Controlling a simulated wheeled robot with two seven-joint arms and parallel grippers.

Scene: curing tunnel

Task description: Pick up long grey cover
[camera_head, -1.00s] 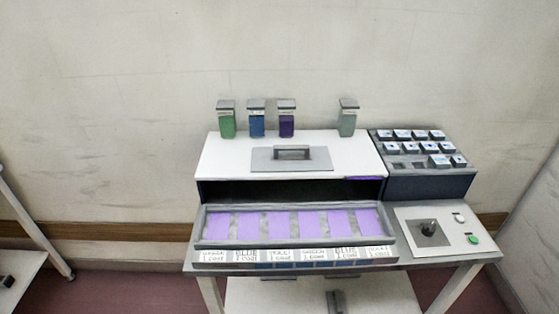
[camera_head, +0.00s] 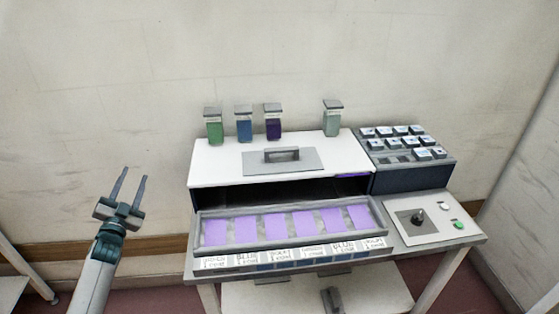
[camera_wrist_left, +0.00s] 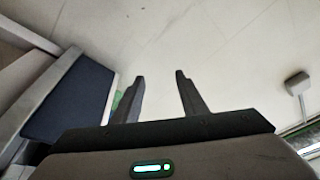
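A flat grey plate with a raised bar handle, which seems to be the long grey cover (camera_head: 305,165), lies on top of the white tunnel housing (camera_head: 215,165) in the head view. Its handle (camera_head: 282,155) faces up, and nothing touches the plate. My left gripper (camera_head: 133,175) is raised at the left of the head view, apart from the housing, with its two fingers spread and empty. In the left wrist view the same gripper (camera_wrist_left: 159,76) has a clear gap between the fingers, with the pale wall behind. My right gripper is not in view.
A grey tray (camera_head: 290,243) with purple panels sits before the tunnel opening. Several capped bottles, including a green one (camera_head: 214,130), stand behind the housing. A rack of small blocks (camera_head: 410,180) and a control panel (camera_head: 445,225) are at right. Left of the bench is free.

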